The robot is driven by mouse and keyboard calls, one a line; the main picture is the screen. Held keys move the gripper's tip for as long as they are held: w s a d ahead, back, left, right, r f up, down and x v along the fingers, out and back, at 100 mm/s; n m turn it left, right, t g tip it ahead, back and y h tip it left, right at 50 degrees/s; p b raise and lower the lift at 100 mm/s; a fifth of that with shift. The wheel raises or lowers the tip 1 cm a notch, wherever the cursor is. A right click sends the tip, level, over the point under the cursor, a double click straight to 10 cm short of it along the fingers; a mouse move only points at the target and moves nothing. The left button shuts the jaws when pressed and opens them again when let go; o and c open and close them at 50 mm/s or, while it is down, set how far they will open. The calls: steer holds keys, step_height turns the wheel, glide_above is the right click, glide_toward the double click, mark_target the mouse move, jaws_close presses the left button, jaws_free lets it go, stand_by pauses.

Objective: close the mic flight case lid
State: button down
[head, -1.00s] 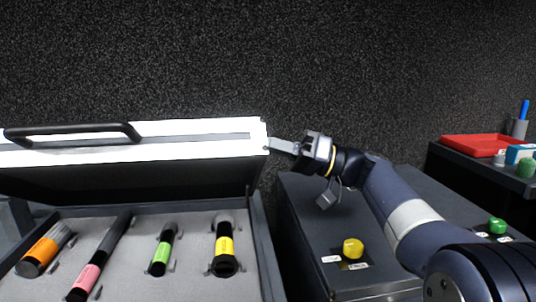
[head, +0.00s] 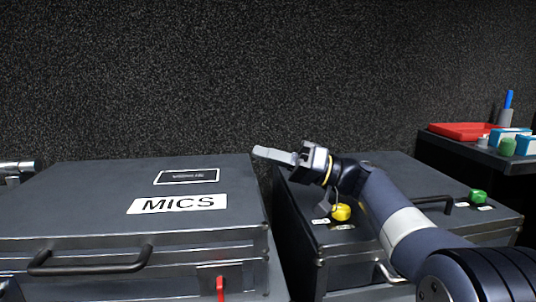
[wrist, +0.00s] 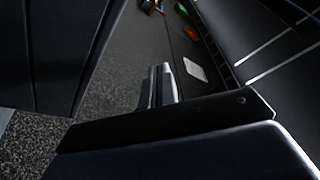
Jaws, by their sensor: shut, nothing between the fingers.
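The mic flight case (head: 100,205) stands at the left in the head view. Its dark lid (head: 90,185) lies flat over the body and carries a white MICS label (head: 177,204). No microphones show. A black handle (head: 90,262) and a red-tipped latch (head: 220,286) are on its front, the red part hanging down. My gripper (head: 258,152) is shut and empty, just above the lid's back right corner, its fingers pointing left. In the wrist view, my fingers (wrist: 160,85) show close together with nothing between them.
A second dark case with a yellow knob (head: 341,212) and a green knob (head: 478,196) stands to the right, under my arm. A side table at the far right holds a red tray (head: 462,130), a blue pen and small items.

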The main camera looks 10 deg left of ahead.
stand_by(0.3)
step_height(320, 180, up, 4)
steer(key=r+p, duration=0.1)
steer(key=p, duration=0.2)
steer(key=w+d+f+p, duration=0.1)
steer(key=d+f, duration=0.3)
steer(key=d, duration=0.5)
steer(key=shift+w+f, duration=0.15)
steer(key=shift+w, duration=0.75)
steer(key=s+a+b, duration=0.2)
steer(key=a+b, duration=0.2)
steer(key=a, duration=0.5)
steer(key=shift+s+f, duration=0.3)
steer(key=shift+s, duration=0.1)
steer(key=shift+r, duration=0.15)
